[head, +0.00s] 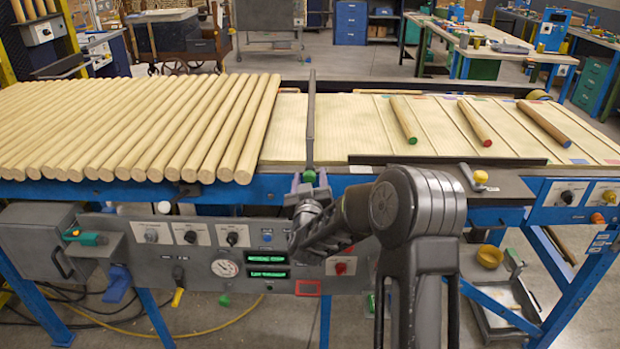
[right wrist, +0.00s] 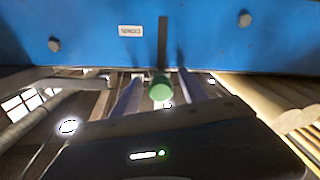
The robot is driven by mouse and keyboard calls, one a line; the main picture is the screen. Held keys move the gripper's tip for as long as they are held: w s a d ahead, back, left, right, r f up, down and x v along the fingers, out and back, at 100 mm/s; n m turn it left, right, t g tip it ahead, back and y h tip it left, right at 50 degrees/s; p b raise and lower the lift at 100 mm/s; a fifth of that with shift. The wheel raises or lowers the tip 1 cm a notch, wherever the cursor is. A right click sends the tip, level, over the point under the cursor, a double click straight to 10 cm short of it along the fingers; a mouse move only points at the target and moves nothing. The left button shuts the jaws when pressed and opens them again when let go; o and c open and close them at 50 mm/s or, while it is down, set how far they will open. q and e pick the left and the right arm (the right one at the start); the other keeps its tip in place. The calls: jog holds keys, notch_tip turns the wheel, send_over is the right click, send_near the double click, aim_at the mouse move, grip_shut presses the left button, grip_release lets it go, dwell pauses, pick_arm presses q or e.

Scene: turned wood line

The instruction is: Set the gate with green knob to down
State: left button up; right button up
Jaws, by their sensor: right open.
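The gate (head: 311,115) is a thin dark bar standing up across the line, at the right end of the rods. Its green knob (head: 309,176) is at the near end, at the blue front rail. In the right wrist view the green knob (right wrist: 160,88) hangs at the bottom of a dark upright strip (right wrist: 162,45) before the blue rail. My right gripper (head: 309,186) is open at the knob, with a finger to each side; I cannot tell whether they touch it. My left gripper is not in view.
Many pale wooden rods (head: 130,125) lie left of the gate. Right of it, three rods with green, red and blue ends lie apart on the slatted bed (head: 345,120). A yellow knob (head: 480,177) sits on a dark plate. A grey control panel (head: 200,260) is below the rail.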

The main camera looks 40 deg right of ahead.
jog(key=shift+c, duration=0.5)
grip_shut()
dwell(0.8)
